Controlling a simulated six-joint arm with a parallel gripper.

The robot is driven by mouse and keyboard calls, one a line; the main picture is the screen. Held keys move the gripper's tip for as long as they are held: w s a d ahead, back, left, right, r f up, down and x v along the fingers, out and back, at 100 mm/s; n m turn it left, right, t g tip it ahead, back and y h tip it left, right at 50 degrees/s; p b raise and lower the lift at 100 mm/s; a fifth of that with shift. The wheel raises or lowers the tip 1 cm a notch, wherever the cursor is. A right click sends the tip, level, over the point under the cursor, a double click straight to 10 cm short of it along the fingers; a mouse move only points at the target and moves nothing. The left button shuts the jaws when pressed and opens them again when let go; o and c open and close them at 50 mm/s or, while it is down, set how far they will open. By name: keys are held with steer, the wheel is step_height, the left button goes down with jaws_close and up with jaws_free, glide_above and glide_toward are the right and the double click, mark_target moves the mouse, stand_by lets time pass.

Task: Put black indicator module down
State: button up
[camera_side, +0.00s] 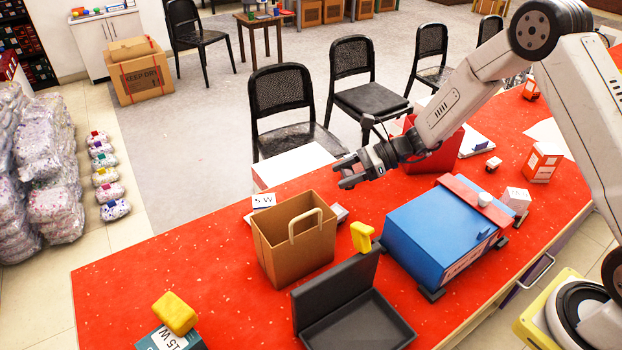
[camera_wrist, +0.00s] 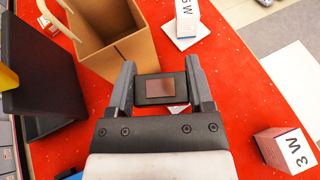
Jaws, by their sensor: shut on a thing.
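My gripper (camera_side: 354,176) is above the red table, to the right of and higher than the brown bag in the side view. In the wrist view its two fingers (camera_wrist: 160,92) are shut on the black indicator module (camera_wrist: 143,101), a small dark block with a reddish-brown rectangular face. The module is held between the fingertips, with the red table below it. In the side view the module is too small and too hidden by the fingers to make out.
An open brown bag (camera_side: 267,241) with a handle stands nearby. A black open case (camera_side: 337,288), a blue box (camera_side: 418,238) and a red bin (camera_side: 448,155) share the red table (camera_side: 222,262). A white "3 W" box (camera_wrist: 285,150) stands right in the wrist view. Red surface left of the bag is clear.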

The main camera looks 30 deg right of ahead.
steer(key=shift+f, duration=0.15)
steer(key=w+f, duration=0.2)
steer(key=w, duration=0.2)
steer(key=w+a+f, duration=0.1)
steer(key=w+f, duration=0.2)
steer(key=w, duration=0.1)
steer(key=w+f, duration=0.2)
steer(key=w, duration=0.2)
steer(key=shift+a+f, duration=0.2)
steer(key=shift+f, duration=0.15)
steer(key=shift+w+a+f, duration=0.1)
steer(key=shift+w+f, duration=0.65)
steer(key=shift+f, duration=0.15)
steer(key=shift+w+f, duration=0.15)
steer(key=shift+f, duration=1.55)
steer(key=shift+f, duration=0.15)
